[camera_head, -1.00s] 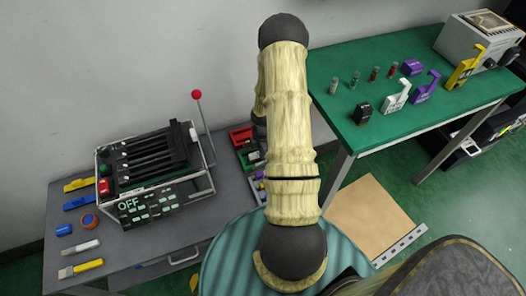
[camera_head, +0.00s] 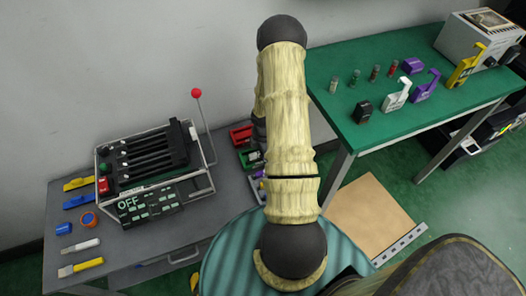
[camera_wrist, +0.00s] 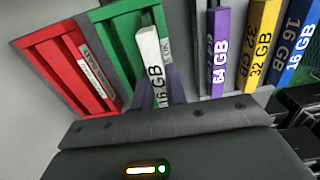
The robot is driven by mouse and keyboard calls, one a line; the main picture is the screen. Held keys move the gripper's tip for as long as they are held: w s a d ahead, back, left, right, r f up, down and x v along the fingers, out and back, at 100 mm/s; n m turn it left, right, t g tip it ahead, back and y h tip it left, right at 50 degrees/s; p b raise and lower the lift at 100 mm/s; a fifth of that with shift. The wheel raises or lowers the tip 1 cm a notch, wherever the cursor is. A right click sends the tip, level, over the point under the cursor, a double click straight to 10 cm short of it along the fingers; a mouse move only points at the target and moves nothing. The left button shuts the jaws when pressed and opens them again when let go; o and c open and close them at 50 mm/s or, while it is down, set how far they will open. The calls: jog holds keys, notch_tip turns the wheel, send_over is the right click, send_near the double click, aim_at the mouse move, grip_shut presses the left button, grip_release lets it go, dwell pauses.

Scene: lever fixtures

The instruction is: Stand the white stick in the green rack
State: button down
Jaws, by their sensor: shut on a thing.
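The white stick (camera_wrist: 152,62), marked 16 GB, stands roughly upright and slightly tilted in the wrist view. My gripper (camera_wrist: 161,90) is shut on its lower part. The green rack (camera_wrist: 117,56) is directly behind and to the left of the stick, and the stick covers part of its right side. I cannot tell whether the stick touches the rack or is inside it. In the head view the green rack (camera_head: 249,160) shows at the right end of the grey bench, partly behind my arm. My gripper and the white stick are hidden there.
A red rack (camera_wrist: 58,68) stands left of the green one. Purple (camera_wrist: 219,55), yellow (camera_wrist: 258,45) and blue (camera_wrist: 294,45) sticks stand to the right.

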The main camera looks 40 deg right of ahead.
jog(key=shift+f+b, duration=0.3)
jog(key=shift+f, duration=0.35)
jog(key=c, duration=1.3)
grip_release()
jog(key=shift+c, duration=0.2)
jog(key=shift+r, duration=0.1)
notch_tip(320, 180, up, 17)
jog(key=p, duration=0.3)
jog(key=shift+r, duration=0.15)
jog(key=s+a+r+m+t+p, duration=0.1)
jog(key=s+a+r+m+p, duration=0.1)
jog(key=a+r+m, duration=0.3)
jog(key=s+a+r+m+p, duration=0.3)
jog(key=a+r+m+p, duration=0.2)
jog(key=a+r, duration=0.4)
jog(key=s+a+r+m+t+p, duration=0.1)
jog(key=s+a+r+m+p, duration=0.2)
jog(key=a+r, duration=0.4)
notch_tip(320, 180, up, 6)
jog(key=shift+s+f+m+t+p, duration=0.15)
jog(key=shift+s+m+t+p, duration=0.25)
jog(key=shift+m, duration=0.7)
